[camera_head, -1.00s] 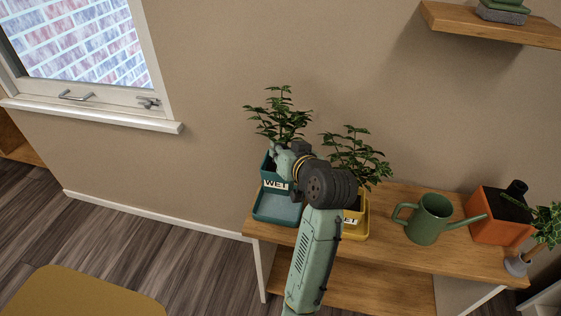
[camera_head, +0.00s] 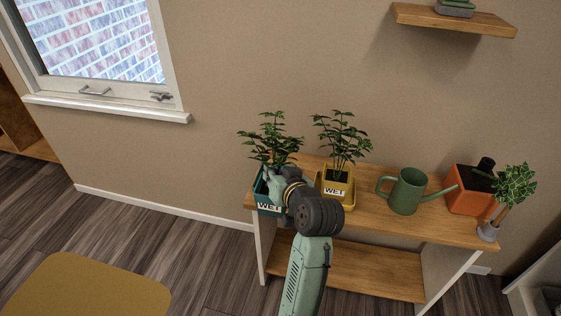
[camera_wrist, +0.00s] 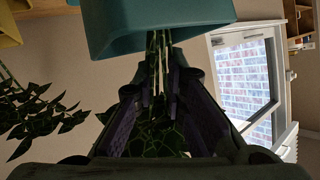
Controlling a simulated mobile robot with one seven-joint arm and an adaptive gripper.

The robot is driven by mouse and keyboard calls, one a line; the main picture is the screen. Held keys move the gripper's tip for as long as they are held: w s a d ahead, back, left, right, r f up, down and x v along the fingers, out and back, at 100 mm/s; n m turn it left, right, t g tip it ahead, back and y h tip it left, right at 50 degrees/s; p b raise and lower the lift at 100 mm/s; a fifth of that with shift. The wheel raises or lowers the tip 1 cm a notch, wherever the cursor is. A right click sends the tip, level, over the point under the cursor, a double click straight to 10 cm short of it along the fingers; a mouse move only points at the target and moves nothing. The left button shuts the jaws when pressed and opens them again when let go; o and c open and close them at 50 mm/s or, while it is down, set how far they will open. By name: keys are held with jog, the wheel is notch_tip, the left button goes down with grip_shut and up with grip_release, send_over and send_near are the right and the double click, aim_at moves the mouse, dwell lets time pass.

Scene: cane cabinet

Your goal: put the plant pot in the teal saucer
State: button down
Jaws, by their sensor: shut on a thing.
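The teal plant pot (camera_head: 269,208), labelled "WET", is at the left end of the cabinet top, with a leafy green plant (camera_head: 270,140) above it. My gripper (camera_wrist: 158,98) is shut on the plant's stems. In the wrist view the teal pot (camera_wrist: 155,25) shows just beyond the fingers. In the head view my wrist covers part of the pot. Pot and teal saucer overlap there in the same colour, so I cannot separate the saucer's rim or tell whether the pot touches it.
A yellow pot (camera_head: 337,188) with a plant stands close on the right. A green watering can (camera_head: 406,193), an orange planter (camera_head: 467,197) and a small grey vase (camera_head: 488,232) stand farther right. A wall shelf (camera_head: 455,22) is above. A yellow-topped piece (camera_head: 85,285) is at the lower left.

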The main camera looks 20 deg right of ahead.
jog(key=a+f, duration=0.6)
jog(key=f, duration=0.7)
jog(key=w+a+f, duration=0.1)
jog(key=a+f, duration=0.5)
jog(key=f, duration=0.6)
jog(key=a+f, duration=0.7)
jog(key=f, duration=0.6)
jog(key=shift+w+f+m+h, duration=0.3)
jog(key=shift+w+h, duration=0.1)
